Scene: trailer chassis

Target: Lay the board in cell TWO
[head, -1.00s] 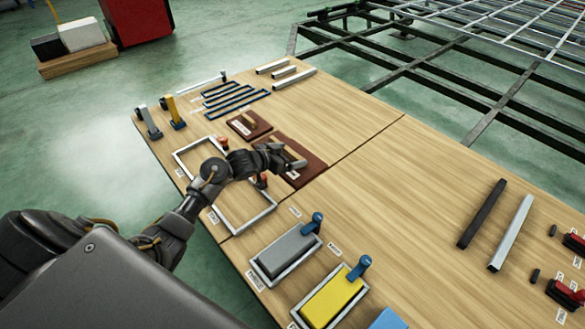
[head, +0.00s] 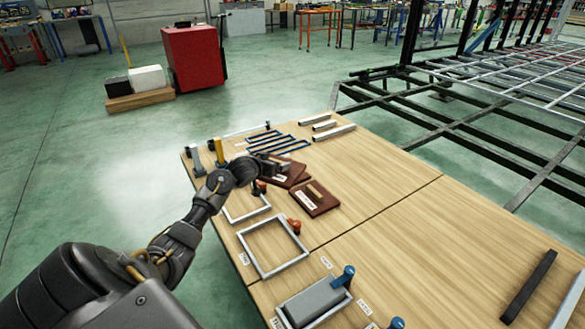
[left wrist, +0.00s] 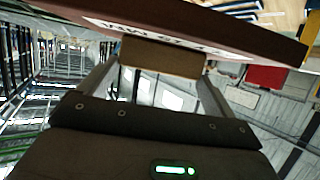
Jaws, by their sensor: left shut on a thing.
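My arm hides part of the board in the head view. I cannot tell whether it touches the table. A second brown board (head: 325,205) with a handle and label lies just in front of it. A smaller empty frame (head: 233,219) and a larger empty frame (head: 241,246) lie nearby; their labels are unreadable. My right gripper is out of view.
A grey block (head: 312,301) fills another frame. Blue striped pieces (head: 275,143) and metal bars (head: 333,132) lie at the back. The table's middle right is bare. A dark trailer chassis (head: 440,125) stands beyond.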

